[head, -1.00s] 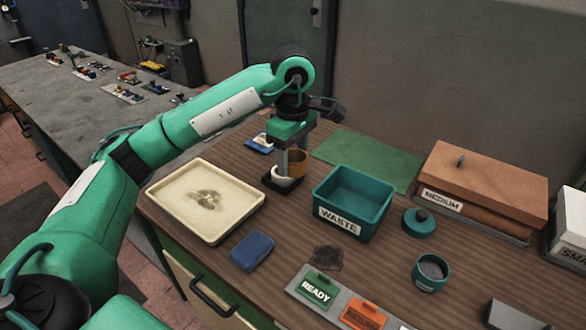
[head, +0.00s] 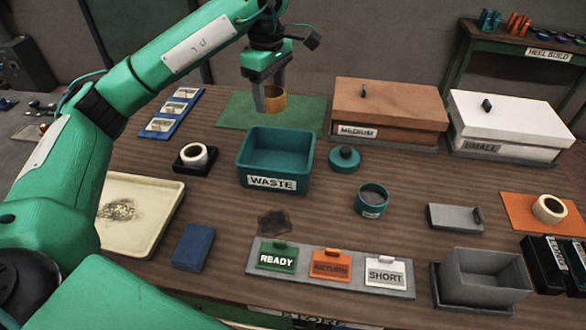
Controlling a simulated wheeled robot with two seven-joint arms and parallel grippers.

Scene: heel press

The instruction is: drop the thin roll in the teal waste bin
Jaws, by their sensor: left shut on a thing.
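My left gripper (head: 268,104) is shut on a thin tan-brown roll (head: 276,98), with a finger in front partly covering it. In the head view the gripper and roll are raised just above the back rim of the teal waste bin (head: 273,160), with the green mat behind them. The bin is open at the top, its label reads WASTE, and the part of its inside that shows looks empty. I cannot tell the exact height of the roll over the bin. My right gripper is not in view.
A white roll sits on a black holder (head: 181,161) left of the bin. A teal lid (head: 344,160) and a round teal pot (head: 371,200) stand to its right. The MEDIUM box (head: 390,105) is behind right. A cream tray (head: 165,215) and blue block (head: 193,247) lie front left.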

